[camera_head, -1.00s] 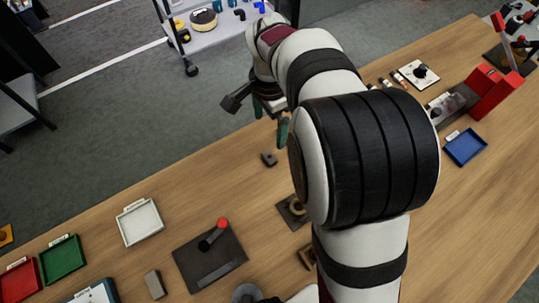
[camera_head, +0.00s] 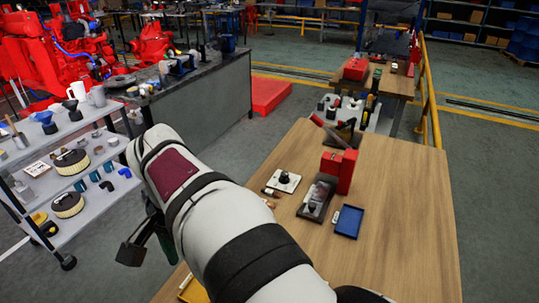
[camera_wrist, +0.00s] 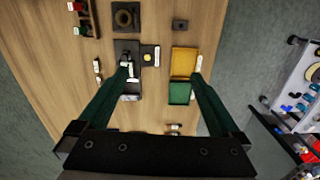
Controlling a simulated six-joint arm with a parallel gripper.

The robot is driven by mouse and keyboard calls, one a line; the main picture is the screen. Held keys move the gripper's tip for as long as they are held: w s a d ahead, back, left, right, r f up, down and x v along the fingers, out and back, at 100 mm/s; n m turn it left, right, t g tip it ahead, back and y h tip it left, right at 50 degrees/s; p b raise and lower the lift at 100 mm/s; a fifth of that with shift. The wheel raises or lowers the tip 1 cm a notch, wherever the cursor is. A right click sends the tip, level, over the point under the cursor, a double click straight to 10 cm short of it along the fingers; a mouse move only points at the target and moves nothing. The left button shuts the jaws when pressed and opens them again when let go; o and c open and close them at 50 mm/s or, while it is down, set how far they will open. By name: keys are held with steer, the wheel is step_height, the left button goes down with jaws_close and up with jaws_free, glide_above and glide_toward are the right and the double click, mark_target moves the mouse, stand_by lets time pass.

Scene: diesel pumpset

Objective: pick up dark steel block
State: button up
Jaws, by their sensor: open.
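A small dark block (camera_wrist: 180,25), which looks like the dark steel block, lies on the wooden table at the top of the wrist view. In the head view the gripper is mostly hidden behind my arm, and I cannot make out the block there.
In the wrist view, a yellow tray (camera_wrist: 184,60) and a green tray (camera_wrist: 179,93) lie below the block. A dark plate with a ring (camera_wrist: 125,17) and a dark fixture (camera_wrist: 127,50) lie left. In the head view, a red box (camera_head: 340,170) and blue tray (camera_head: 349,222) stand on the table.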

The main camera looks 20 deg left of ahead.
steer(key=d+m+y, duration=0.1)
steer(key=d+m, duration=0.2)
steer(key=d, duration=2.2)
steer(key=shift+d+r, duration=0.3)
steer(key=shift+d, duration=0.1)
steer(key=s+d+f, duration=0.1)
steer(key=s+d, duration=0.1)
steer(key=s+d+f+m, duration=0.1)
steer(key=s+d+f, duration=0.1)
steer(key=s, duration=0.1)
steer(key=s+d+f+m, duration=0.1)
steer(key=s+d, duration=0.1)
steer(key=d, duration=0.1)
steer(key=shift+s+f+y, duration=0.2)
steer(key=shift+y, duration=0.2)
steer(key=shift+c, duration=0.8)
steer(key=shift+a, duration=0.1)
steer(key=shift+w, duration=0.1)
